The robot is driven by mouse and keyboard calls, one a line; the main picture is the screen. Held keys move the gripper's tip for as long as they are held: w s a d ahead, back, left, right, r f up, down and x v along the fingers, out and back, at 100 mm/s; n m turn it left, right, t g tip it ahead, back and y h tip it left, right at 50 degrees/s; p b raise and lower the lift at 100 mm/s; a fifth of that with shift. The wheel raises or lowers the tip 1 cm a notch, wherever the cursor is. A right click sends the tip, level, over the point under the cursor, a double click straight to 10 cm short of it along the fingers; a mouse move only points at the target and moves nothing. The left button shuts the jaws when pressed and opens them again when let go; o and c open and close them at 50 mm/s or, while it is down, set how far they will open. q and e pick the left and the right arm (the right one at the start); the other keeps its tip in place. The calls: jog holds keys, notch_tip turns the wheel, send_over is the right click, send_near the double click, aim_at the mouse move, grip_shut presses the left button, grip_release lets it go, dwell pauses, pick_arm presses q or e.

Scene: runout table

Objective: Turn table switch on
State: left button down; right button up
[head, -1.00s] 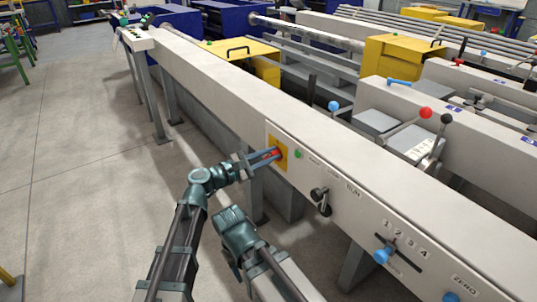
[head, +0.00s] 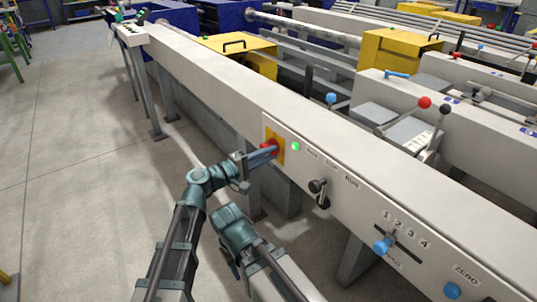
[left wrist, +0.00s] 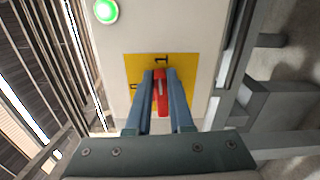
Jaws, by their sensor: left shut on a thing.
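The table switch is a red handle (head: 268,148) on a yellow plate (head: 281,158), on the near side of the long white table beam. My left gripper (head: 266,154) is shut on the red handle. In the left wrist view, the red handle (left wrist: 160,92) sits between the two fingers, in line with the "1" mark at the top of the yellow plate (left wrist: 185,62). The "0" mark is at the left, partly hidden by a finger. A green lamp (head: 295,146) beside the switch glows brightly; it also shows in the left wrist view (left wrist: 106,11). My other arm is low; its jaws cannot be made out.
A black-knobbed lever (head: 318,188) and a blue knob (head: 382,245) on a numbered slot are further right on the panel. Another blue knob (head: 452,290) is by "ZERO". The floor left of the table is open.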

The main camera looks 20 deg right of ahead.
pick_arm(q)
jog(key=shift+s+f+m, duration=0.1)
jog(key=shift+f+m, duration=0.05)
jog(key=shift+m, duration=0.45)
jog(key=c, duration=0.8)
grip_release()
jog(key=v, duration=1.4)
jog(key=shift+d, duration=0.1)
